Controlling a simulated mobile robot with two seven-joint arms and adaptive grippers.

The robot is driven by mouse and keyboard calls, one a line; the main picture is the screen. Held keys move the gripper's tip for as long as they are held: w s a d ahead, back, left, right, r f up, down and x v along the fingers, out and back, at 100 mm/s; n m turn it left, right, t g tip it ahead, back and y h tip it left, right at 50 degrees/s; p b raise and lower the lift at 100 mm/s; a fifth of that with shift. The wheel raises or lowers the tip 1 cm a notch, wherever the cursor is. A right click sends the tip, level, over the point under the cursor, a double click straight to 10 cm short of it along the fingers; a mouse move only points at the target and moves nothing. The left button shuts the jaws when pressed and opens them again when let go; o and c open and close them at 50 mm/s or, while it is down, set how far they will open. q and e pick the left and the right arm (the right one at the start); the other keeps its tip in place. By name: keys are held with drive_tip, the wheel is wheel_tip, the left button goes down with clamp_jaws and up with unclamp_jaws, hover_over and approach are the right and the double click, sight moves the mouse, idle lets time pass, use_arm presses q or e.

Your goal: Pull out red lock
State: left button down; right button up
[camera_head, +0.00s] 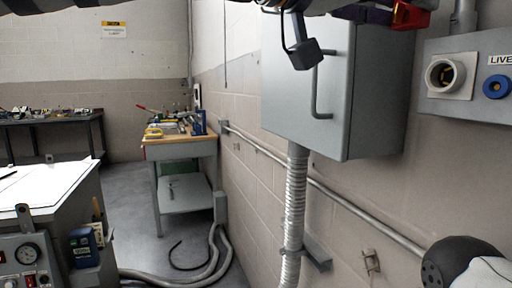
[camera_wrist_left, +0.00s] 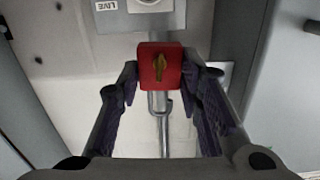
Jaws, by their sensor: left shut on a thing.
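The red lock (camera_wrist_left: 148,67) is a small red block with a brassy piece in its middle face. It sits between the fingertips of my left gripper (camera_wrist_left: 160,80) in the left wrist view, and the purple-padded fingers are shut on it from both sides. In the head view the red lock (camera_head: 412,16) shows at the top edge, in front of the grey cabinet's upper right part. A purple finger pad (camera_head: 366,14) shows beside it. Whether the lock touches anything behind it is hidden. My right gripper is not in view.
A grey wall cabinet (camera_head: 290,100) with a bar handle hangs in the middle. A grey panel (camera_head: 440,100) marked LIVE, with a white-ringed socket (camera_head: 449,76) and a blue socket (camera_head: 496,87), is at right. Conduit (camera_head: 294,200) runs below. A workbench (camera_head: 180,148) stands farther back.

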use_arm(q)
drive_tip(key=shift+s+d, duration=0.25)
drive_tip(key=shift+s, duration=0.45)
drive_tip(key=shift+a, duration=0.1)
drive_tip(key=shift+v, duration=2.45)
